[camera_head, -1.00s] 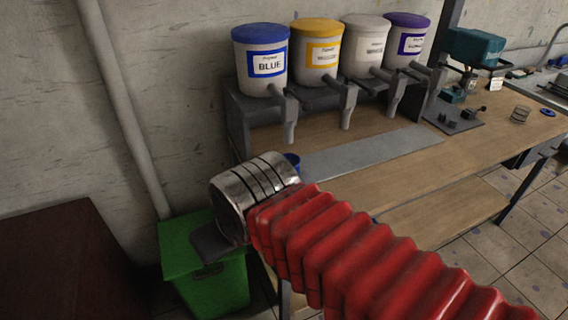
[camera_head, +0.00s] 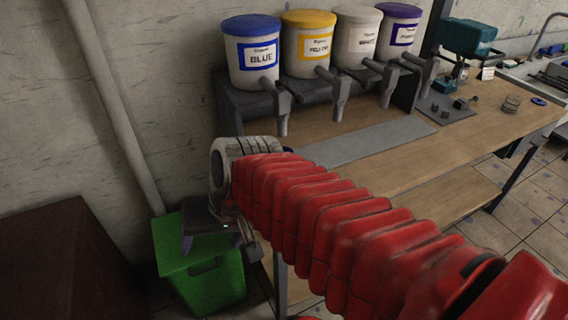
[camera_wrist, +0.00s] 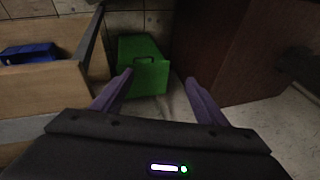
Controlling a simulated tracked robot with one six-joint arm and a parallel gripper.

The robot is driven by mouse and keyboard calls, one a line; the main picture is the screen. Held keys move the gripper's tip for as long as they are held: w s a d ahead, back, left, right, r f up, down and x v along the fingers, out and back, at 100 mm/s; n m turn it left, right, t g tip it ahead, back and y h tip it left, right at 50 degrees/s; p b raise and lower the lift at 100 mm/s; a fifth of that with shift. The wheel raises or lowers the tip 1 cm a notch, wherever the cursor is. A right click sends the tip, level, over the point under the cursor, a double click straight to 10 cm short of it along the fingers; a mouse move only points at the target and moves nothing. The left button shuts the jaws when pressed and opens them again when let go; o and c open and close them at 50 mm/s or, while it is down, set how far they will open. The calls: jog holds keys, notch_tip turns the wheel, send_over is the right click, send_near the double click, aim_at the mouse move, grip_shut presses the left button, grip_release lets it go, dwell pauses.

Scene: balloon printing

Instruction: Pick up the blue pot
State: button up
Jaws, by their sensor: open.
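My gripper (camera_head: 212,241) is off the bench's left end, over the green bin, apart from the pot. In the wrist view my gripper (camera_wrist: 158,84) shows two purple fingers spread wide with nothing between them. A blue object (camera_wrist: 28,53) lies at the left of that view by light wood; I cannot tell whether it is the pot.
A green bin (camera_head: 205,285) stands on the floor below my gripper, also in the wrist view (camera_wrist: 143,72). A dark red-brown cabinet (camera_head: 65,262) is at left. Several dispensers, including the blue one (camera_head: 252,50), stand along the wall. The wooden bench (camera_head: 430,155) has free room.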

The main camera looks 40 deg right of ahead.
jog(key=shift+o, duration=1.1)
jog(key=w+d+f+m+t+y, duration=0.1)
jog(key=w+d+f+m+y, duration=0.2)
jog(key=w+m, duration=0.3)
jog(key=d+m, duration=0.1)
jog(key=m, duration=0.2)
jog(key=w+d+f+m+t+h, duration=0.1)
jog(key=w+d+f+m+t, duration=0.15)
jog(key=d+m, duration=0.65)
jog(key=w+d+f+m+t, duration=0.2)
jog(key=w+d+m+t, duration=0.15)
jog(key=d+m, duration=0.45)
jog(key=s+d+f+m+h, duration=0.1)
jog(key=d+m, duration=0.1)
jog(key=d, duration=0.3)
jog(key=s+d+f+m+t+h, duration=0.1)
jog(key=d+m+h, duration=0.1)
jog(key=d, duration=0.3)
jog(key=s+d+f+m+t+h, duration=0.1)
jog(key=d+m, duration=0.1)
jog(key=d, duration=0.3)
jog(key=shift+s+d+f+h, duration=0.25)
jog(key=shift+s+d+h, duration=0.1)
jog(key=shift+s+h, duration=0.05)
jog(key=shift+w+a+f, duration=0.1)
jog(key=shift+w+f, duration=0.05)
jog(key=shift+w, duration=0.25)
jog(key=x, duration=0.7)
jog(key=shift+w, duration=0.35)
